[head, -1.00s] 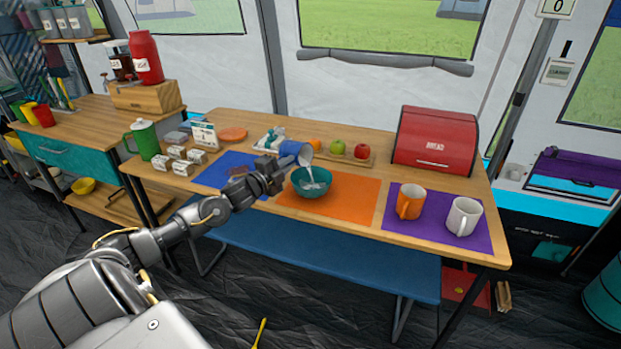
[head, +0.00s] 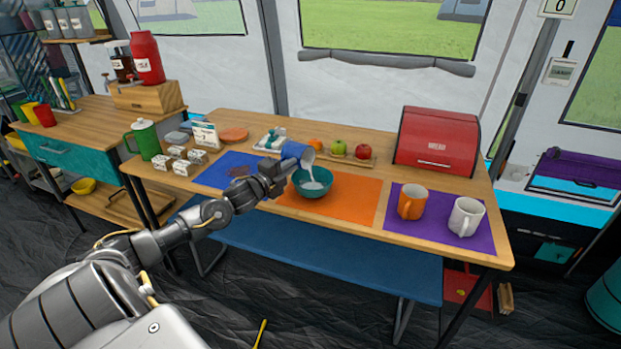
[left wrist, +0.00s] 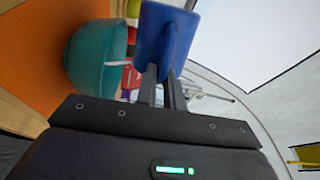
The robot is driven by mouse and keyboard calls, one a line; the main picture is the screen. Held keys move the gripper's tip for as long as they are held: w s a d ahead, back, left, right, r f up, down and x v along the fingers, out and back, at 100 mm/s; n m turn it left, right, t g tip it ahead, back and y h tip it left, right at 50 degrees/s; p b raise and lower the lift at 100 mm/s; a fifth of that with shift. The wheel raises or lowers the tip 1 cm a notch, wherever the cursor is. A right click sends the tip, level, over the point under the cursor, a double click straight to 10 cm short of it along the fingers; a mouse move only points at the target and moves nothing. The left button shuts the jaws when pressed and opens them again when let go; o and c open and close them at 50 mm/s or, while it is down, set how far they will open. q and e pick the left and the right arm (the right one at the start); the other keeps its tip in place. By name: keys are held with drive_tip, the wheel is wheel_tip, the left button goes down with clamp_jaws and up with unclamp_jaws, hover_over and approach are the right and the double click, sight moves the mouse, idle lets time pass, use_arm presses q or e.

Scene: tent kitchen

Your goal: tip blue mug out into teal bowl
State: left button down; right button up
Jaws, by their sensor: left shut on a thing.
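The blue mug (head: 293,149) is tilted well over, its mouth to the right, above the left part of the teal bowl (head: 314,191). A white stream runs from its mouth into the bowl, and white contents show inside the bowl. My left gripper (head: 278,168) is shut on the blue mug at the bowl's left side. In the left wrist view the blue mug (left wrist: 167,40) sits at the fingers (left wrist: 163,88), with the teal bowl (left wrist: 97,55) beside it. The bowl stands upright on the orange mat (head: 345,205). My right gripper is not in view.
An orange mug (head: 411,202) and a white mug (head: 465,216) stand on the purple mat (head: 436,235) at right. A board with fruit (head: 338,147) lies behind the bowl, and a red bread box (head: 436,142) stands back right. A blue mat (head: 215,175) lies left.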

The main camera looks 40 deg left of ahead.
use_arm(q)
drive_tip(key=shift+f, duration=0.15)
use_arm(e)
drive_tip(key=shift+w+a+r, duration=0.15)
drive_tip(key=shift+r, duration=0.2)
use_arm(q)
drive_tip(key=shift+d+m, duration=0.1)
drive_tip(key=shift+m, duration=0.2)
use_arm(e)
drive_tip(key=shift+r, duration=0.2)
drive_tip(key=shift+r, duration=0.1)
use_arm(q)
drive_tip(key=shift+d+m+b, duration=0.2)
drive_tip(key=shift+m+b, duration=0.15)
drive_tip(key=shift+m, duration=0.15)
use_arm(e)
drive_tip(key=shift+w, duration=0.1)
